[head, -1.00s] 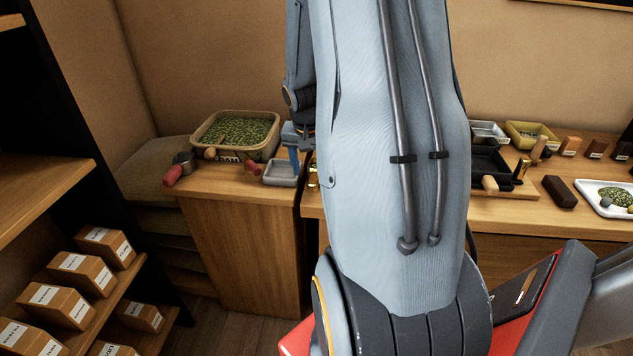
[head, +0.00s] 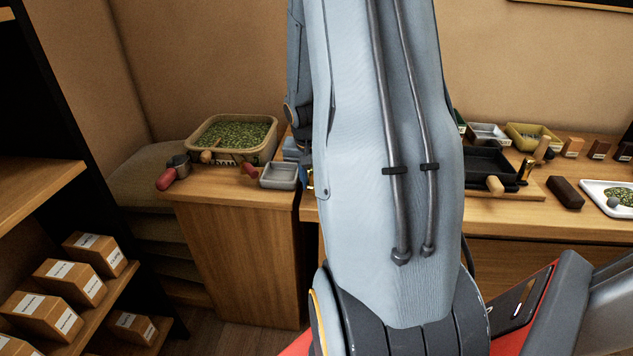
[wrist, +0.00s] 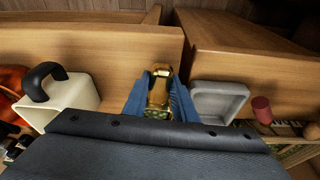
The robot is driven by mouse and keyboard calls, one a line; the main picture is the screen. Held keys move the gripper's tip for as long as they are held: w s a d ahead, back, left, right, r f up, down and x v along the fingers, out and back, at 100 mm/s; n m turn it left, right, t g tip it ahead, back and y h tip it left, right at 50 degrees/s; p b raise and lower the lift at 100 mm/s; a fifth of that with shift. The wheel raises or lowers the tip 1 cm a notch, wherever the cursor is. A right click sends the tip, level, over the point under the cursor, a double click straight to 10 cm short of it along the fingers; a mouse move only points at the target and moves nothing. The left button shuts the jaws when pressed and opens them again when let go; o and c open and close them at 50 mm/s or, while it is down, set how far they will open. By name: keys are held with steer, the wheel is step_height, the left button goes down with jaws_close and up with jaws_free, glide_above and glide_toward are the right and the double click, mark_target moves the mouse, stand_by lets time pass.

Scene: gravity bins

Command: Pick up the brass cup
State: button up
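The brass cup (wrist: 159,92) shows in the wrist view between the two blue fingers of my gripper (wrist: 162,84). The fingers stand apart, one on each side of the cup. Whether they touch its sides is hard to see. In the head view only a sliver of the brass cup (head: 310,182) shows at the left edge of my arm, near the wooden counter's edge. My arm hides the rest of the cup and most of my gripper.
A grey square dish (wrist: 219,101) stands close to the right finger. A cream container with a black handle (wrist: 63,98) stands to the left. In the head view, a tub of green pellets (head: 191,152) and a red-handled scoop (head: 172,174) stand on the left counter.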

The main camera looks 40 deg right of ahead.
jaws_close()
steer(key=shift+r, duration=0.15)
steer(key=shift+r+p, duration=0.35)
steer(key=shift+r+p, duration=0.45)
steer(key=shift+r, duration=0.2)
steer(key=shift+w+d+p+v, duration=0.1)
steer(key=shift+d+p+v, duration=0.05)
steer(key=shift+p+v, duration=0.5)
steer(key=shift+w+d+p+v, duration=0.15)
steer(key=shift+p+v, duration=0.35)
steer(key=shift+v, duration=0.35)
steer(key=shift+w+d+p+v, duration=0.1)
steer(key=shift+d+p+v, duration=0.05)
steer(key=shift+p+v, duration=0.55)
steer(key=shift+s+r, duration=0.1)
steer(key=shift+r, duration=0.15)
